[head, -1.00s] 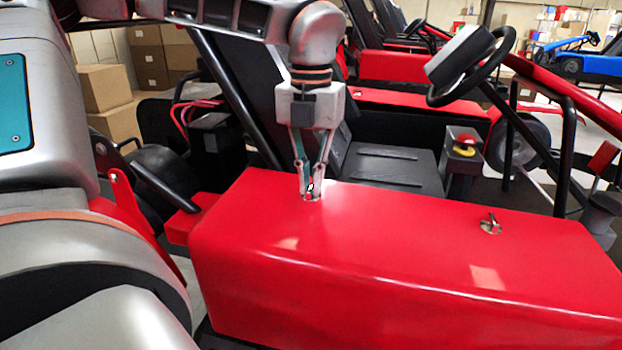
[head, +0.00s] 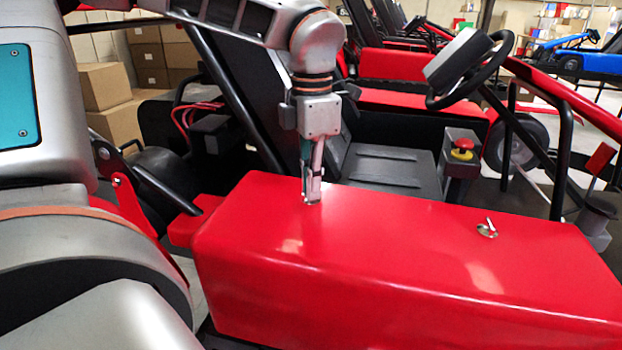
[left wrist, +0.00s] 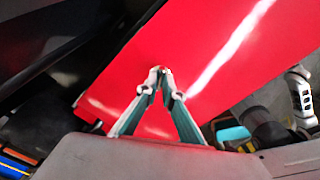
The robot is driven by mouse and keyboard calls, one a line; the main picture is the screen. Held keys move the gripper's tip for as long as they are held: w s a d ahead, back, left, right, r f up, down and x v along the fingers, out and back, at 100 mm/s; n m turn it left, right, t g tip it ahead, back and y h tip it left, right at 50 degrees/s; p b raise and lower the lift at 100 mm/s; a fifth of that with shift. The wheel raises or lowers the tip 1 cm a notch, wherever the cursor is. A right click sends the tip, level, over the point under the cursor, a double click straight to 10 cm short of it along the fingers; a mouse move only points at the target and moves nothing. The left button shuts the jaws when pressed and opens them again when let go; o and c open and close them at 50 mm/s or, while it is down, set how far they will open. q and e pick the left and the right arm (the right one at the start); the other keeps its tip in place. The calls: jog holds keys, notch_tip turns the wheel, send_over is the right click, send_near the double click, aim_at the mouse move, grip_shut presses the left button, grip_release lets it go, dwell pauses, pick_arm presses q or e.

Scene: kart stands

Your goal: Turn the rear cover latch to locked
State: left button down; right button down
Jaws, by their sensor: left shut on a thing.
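The red cover (head: 400,255) is a long box-shaped panel on the kart's side. My left gripper (head: 312,198) points down at the cover's far left part, its fingers seen nearly edge-on. It is shut on the small latch there, which the fingertips almost wholly hide. In the left wrist view the fingertips (left wrist: 165,78) come together over the red cover, with only a small bright bit showing between them. A second metal latch (head: 487,229) with a raised handle sits free on the cover to the right. My right gripper is not in view.
Behind the cover are a black seat (head: 385,168), a box with a red and yellow emergency button (head: 464,147) and a steering wheel (head: 475,70). A black frame tube (head: 235,95) slants down close to the left of my gripper. The cover's top between the latches is clear.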

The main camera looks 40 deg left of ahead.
pick_arm(q)
jog(key=m+p, duration=0.2)
jog(key=m, duration=0.3)
jog(key=shift+r+m, duration=0.1)
jog(key=shift+m, duration=0.2)
jog(key=shift+m+p, duration=0.6)
jog(key=shift+m, duration=0.2)
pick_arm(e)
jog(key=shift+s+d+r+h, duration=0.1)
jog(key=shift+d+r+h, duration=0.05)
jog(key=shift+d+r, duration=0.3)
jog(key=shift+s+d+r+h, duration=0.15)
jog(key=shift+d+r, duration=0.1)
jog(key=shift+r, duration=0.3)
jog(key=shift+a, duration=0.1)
pick_arm(q)
jog(key=c, duration=2.2)
grip_release()
jog(key=shift+r, duration=0.1)
notch_tip(320, 180, up, 12)
jog(key=shift+f, duration=0.1)
